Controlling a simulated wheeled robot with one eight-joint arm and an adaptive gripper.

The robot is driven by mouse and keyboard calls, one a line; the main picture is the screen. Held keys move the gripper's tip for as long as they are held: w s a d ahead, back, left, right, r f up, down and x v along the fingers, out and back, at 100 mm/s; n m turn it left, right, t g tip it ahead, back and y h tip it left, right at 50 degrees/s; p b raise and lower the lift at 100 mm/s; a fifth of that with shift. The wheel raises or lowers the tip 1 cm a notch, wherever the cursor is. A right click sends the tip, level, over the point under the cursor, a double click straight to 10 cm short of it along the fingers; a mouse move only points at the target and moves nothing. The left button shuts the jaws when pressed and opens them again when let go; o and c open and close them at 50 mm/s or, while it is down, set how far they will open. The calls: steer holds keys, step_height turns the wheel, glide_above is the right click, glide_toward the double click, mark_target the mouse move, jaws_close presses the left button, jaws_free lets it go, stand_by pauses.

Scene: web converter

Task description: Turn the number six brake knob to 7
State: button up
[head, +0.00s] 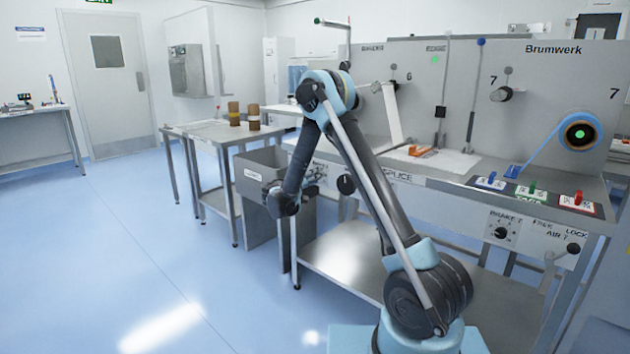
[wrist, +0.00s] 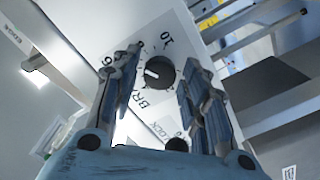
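The brake knob (wrist: 160,72) is a round black knob on a white dial plate in the wrist view. Parts of "BRAKE" and the figure 10 (wrist: 166,40) show around it. A short white mark on the knob points left in the picture; the exact figure it meets is partly hidden by my left finger. My gripper (wrist: 160,60) is open, with one finger on each side of the knob in the picture. I cannot tell whether the fingers touch it. In the head view the arm's end is by the left control panel (head: 328,164), with the knob hard to make out.
A grey bin (head: 262,165) stands close to my wrist. A steel shelf (head: 345,262) lies below. The brake 7 knob (head: 501,233) is further right.

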steer(key=c, duration=0.6)
steer(key=shift+n, duration=0.9)
steer(key=o, duration=1)
steer(key=v, duration=1.2)
steer(key=shift+a+f, duration=0.1)
